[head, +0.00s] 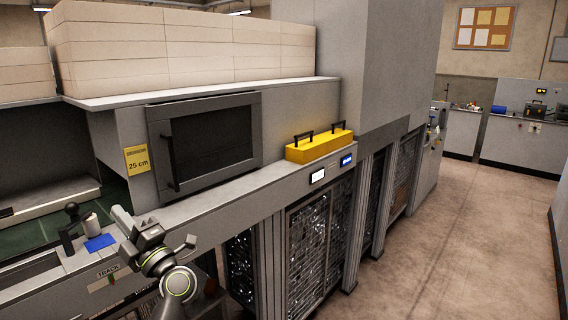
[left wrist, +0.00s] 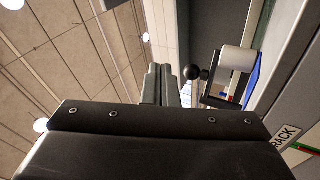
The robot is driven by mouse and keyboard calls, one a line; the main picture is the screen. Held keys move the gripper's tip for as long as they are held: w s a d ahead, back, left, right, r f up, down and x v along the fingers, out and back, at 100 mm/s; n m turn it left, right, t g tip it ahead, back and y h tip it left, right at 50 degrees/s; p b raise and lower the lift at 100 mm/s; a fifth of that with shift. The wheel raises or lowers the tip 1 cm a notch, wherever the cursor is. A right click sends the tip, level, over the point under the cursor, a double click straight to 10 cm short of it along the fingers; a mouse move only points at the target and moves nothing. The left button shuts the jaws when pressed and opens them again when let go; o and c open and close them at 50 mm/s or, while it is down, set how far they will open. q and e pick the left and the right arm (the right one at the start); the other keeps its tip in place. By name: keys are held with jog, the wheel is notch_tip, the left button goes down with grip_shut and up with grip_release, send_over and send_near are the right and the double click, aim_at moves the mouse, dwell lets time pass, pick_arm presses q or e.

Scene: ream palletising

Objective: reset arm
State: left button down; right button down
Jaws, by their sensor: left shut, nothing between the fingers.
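My left gripper (head: 120,215) is at the lower left of the head view, above the front ledge of the machine, pointing up and to the left. In the left wrist view its two grey fingers (left wrist: 160,84) are together with nothing between them. It is apart from the black-handled lever and the blue pad beyond it. My right gripper is in neither view.
A grey machine (head: 250,195) with a dark window fills the left and middle. A yellow box with black handles (head: 320,145) sits on its ledge. A black lever (head: 72,225), white roll (head: 90,222) and blue pad (head: 99,242) are near my left gripper. Floor (head: 450,240) is clear at right.

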pick_arm(q)
jog(key=s+d+f+m+t+h, duration=0.2)
jog(key=d+f+m+t+h, duration=0.3)
jog(key=m+h, duration=0.65)
jog(key=s+d+f+m+t+h, duration=0.3)
jog(key=d+m+t+h, duration=0.3)
jog(key=m+h, duration=0.5)
jog(key=s+d+f+m+g+h, duration=0.1)
jog(key=s+f+m+g, duration=0.2)
jog(key=f, duration=0.3)
jog(key=s+d+f+m+g+h, duration=0.1)
jog(key=s+f+m+g+h, duration=0.1)
jog(key=s+f+m+g, duration=0.35)
jog(key=s+a+f+n+g+y, duration=0.1)
jog(key=s+a+f+g+y, duration=0.15)
jog(key=s+f+g, duration=0.4)
jog(key=s+a+f+n+g+y, duration=0.15)
jog(key=s+a+f, duration=0.25)
jog(key=s, duration=0.6)
jog(key=s+a+f+n+g+y, duration=0.1)
jog(key=s+a+f+g+y, duration=0.3)
jog(key=s, duration=0.5)
notch_tip(320, 180, down, 25)
jog(key=h, duration=0.2)
jog(key=s+d+f+g, duration=0.1)
jog(key=s+f, duration=1.3)
jog(key=f, duration=0.2)
jog(key=shift+s+d+f+g, duration=0.15)
jog(key=shift+s+f+g, duration=0.05)
jog(key=shift+g, duration=0.15)
